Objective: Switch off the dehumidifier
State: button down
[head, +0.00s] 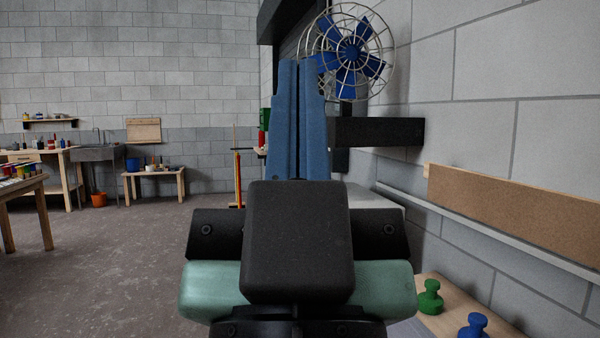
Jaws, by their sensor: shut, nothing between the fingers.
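My gripper (301,66) points up and away in the middle of the head view, with its two blue fingers side by side. It is shut and empty. I cannot make out a dehumidifier or its switch in this view. My gripper and wrist hide part of the middle of the scene.
A blue-bladed fan (350,52) in a wire cage is behind the fingertips, above a black shelf (376,131). A cork-coloured board (510,214) is along the right wall. Green (430,298) and blue (473,326) knobbed objects stand lower right. Open floor (120,265) lies left.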

notch_tip(320, 180, up, 22)
jog(key=s+p, duration=0.1)
jog(key=p, duration=1.9)
jog(key=shift+f, duration=0.1)
